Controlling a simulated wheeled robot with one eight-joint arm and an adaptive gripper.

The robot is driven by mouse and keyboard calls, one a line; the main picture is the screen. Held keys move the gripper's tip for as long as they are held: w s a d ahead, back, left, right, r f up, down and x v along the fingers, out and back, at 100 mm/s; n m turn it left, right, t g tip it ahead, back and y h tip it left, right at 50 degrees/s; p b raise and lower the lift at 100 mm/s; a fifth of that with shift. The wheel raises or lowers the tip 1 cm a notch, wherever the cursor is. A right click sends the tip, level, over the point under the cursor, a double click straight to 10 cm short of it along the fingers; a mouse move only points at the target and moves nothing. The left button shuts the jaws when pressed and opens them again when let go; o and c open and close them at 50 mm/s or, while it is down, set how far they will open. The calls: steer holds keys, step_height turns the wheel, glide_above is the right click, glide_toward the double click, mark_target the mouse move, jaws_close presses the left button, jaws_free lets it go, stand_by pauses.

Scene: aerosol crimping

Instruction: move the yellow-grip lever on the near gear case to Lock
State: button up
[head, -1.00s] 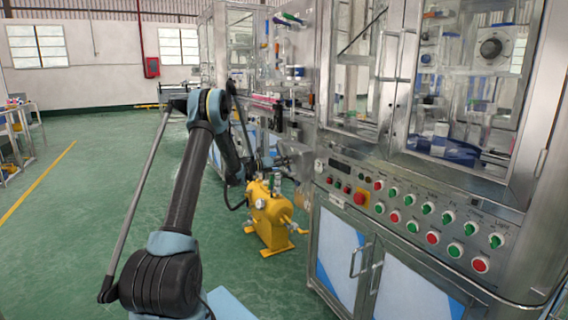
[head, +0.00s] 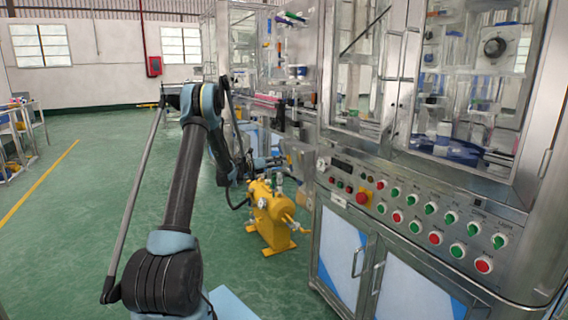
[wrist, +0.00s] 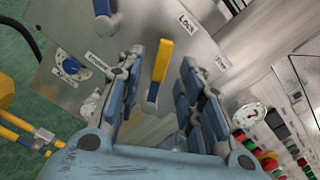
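The yellow-grip lever (wrist: 162,60) is in the wrist view, in front of a metal plate (wrist: 70,85). Its yellow grip points up and its dark lower end points down. My gripper (wrist: 161,62) is open, with one blue-padded finger on each side of the lever. I cannot tell whether either finger touches it. A "LOCK" label (wrist: 187,22) is on the plate, up and right of the grip. Other labels sit to the left and right. In the head view my gripper (head: 262,164) is small beside the machine, and the lever cannot be made out there.
A blue-handled lever (wrist: 102,8) and a blue knob (wrist: 70,66) are on the plate to the left. A yellow machine (head: 271,212) stands on the green floor below my gripper. The steel cabinet with a button panel (head: 410,215) is close on the right.

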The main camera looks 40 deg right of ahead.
steer(key=v, duration=0.6)
steer(key=shift+a, duration=0.25)
steer(key=shift+w, duration=0.1)
